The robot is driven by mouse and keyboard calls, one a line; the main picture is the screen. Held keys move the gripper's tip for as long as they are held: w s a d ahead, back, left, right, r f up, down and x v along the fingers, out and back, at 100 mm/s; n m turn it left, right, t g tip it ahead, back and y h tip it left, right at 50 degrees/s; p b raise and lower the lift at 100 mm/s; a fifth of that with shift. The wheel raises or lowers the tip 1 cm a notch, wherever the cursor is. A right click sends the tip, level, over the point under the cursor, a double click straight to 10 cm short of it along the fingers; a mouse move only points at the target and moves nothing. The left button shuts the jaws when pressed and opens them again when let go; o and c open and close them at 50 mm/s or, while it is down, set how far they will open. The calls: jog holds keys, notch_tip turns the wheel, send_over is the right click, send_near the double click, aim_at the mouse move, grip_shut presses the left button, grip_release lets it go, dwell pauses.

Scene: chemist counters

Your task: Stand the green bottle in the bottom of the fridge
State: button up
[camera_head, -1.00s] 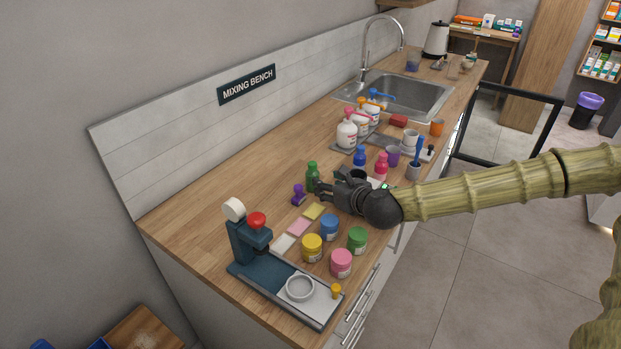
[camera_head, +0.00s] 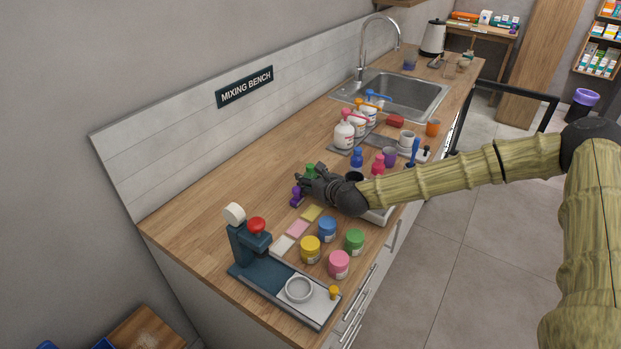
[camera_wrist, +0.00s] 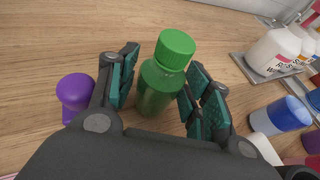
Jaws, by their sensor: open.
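The green bottle (camera_wrist: 157,88) stands upright on the wooden bench (camera_wrist: 60,30). In the wrist view it is between the open fingers of my gripper (camera_wrist: 158,90), with a small gap at the fingers on either side. In the head view my gripper (camera_head: 305,184) hides most of the bottle, and only its green top (camera_head: 310,168) shows. I cannot make out the fridge's inside. A dark open door frame (camera_head: 505,100) stands out from the bench front at the right.
A purple stamp-like object (camera_wrist: 76,92) stands just left of my gripper. Blue (camera_head: 357,158) and pink bottles are close on the right. White pump bottles (camera_head: 344,134) stand behind. Coloured jars (camera_head: 327,229) and a press (camera_head: 250,250) are in front.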

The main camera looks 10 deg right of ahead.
jog(key=shift+w+f, duration=0.15)
jog(key=shift+w, duration=0.05)
jog(key=c, duration=0.9)
